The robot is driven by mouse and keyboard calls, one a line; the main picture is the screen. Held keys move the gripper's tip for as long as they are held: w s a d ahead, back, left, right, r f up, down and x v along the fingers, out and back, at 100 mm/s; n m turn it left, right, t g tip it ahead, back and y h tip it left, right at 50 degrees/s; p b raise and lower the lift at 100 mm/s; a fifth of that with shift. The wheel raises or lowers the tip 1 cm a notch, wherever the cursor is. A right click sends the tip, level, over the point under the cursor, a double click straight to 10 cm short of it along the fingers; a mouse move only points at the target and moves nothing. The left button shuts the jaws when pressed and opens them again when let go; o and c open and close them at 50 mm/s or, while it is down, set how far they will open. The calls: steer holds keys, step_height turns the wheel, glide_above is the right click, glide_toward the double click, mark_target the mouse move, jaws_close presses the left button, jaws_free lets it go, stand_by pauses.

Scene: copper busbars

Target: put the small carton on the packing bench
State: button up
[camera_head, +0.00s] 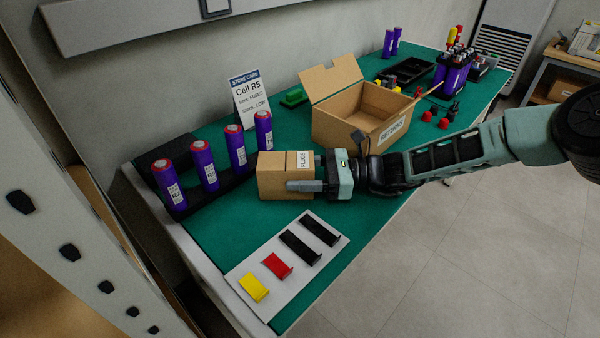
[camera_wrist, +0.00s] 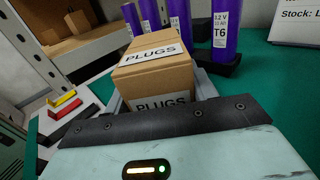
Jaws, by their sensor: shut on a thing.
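The small carton (camera_head: 281,176) is a brown box labelled PLUGS, over the green top of a bench (camera_head: 207,228). It also shows in the wrist view (camera_wrist: 155,75), just beyond my gripper's body. My gripper (camera_head: 305,176) reaches in from the right and is shut on the carton, with one finger visible along its near side. The far finger is mostly hidden. The carton looks upright; I cannot tell whether it touches the bench top. I cannot tell from these frames whether this bench is the packing bench.
Purple cells (camera_head: 204,163) stand in a black holder just left of the carton. An open RETURNS box (camera_head: 345,130) stands behind my gripper. A white board (camera_head: 288,262) with yellow, red and black pieces lies in front. A Cell R5 card (camera_head: 250,101) stands at the back.

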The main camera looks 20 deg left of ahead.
steer(key=shift+f, duration=0.2)
steer(key=o, duration=1.2)
